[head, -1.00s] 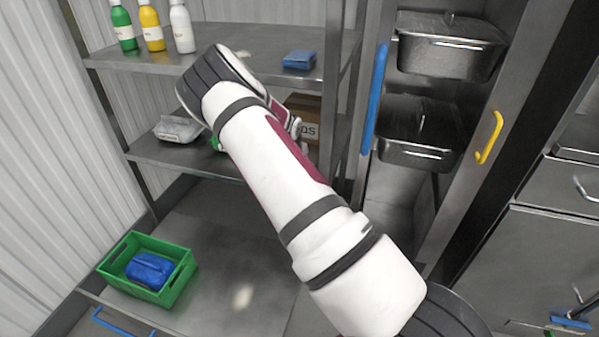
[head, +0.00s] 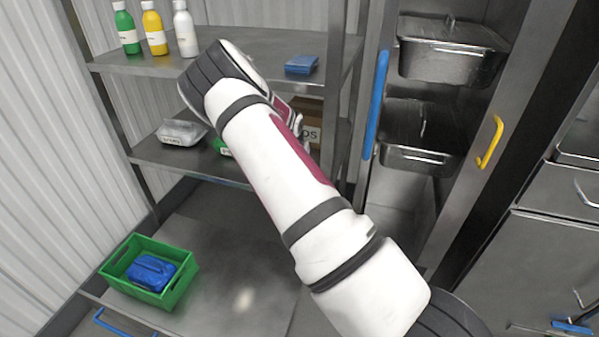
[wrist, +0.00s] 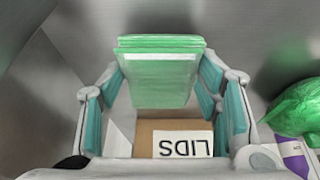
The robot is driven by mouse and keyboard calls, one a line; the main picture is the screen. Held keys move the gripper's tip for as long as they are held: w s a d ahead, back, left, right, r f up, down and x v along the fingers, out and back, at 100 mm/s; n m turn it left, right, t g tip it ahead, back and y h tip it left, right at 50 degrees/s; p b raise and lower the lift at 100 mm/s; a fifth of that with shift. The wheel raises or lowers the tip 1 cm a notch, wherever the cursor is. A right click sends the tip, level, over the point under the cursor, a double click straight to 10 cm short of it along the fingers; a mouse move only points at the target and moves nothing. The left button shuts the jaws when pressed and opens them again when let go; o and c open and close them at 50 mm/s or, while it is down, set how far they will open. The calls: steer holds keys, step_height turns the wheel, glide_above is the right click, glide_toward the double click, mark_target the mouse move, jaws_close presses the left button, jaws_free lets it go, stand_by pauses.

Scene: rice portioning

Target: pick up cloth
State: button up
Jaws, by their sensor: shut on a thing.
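A folded green cloth (wrist: 160,72) sits between the fingers of my gripper (wrist: 165,88) in the wrist view. The fingers are shut on it from both sides, and its layered edge faces up in that picture. In the head view my own arm hides the gripper and the cloth. A folded blue cloth-like stack (head: 301,64) lies on the upper shelf (head: 262,42), apart from my arm.
A cardboard box marked LIDS (wrist: 172,138) is close beyond the cloth. A green bag-like thing (wrist: 296,108) is at the right of the wrist view. The middle shelf (head: 165,160) holds a clear pack (head: 182,132). A green crate (head: 172,292) stands below; shelf posts are near my arm.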

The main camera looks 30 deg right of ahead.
steer(key=shift+r, duration=0.85)
steer(key=s+a+p, duration=0.2)
steer(key=s+a, duration=0.8)
steer(key=a, duration=0.4)
steer(key=shift+s+a+p, duration=0.3)
steer(key=shift+p, duration=0.1)
steer(key=shift+f, duration=0.1)
steer(key=o, duration=0.6)
steer(key=c, duration=0.5)
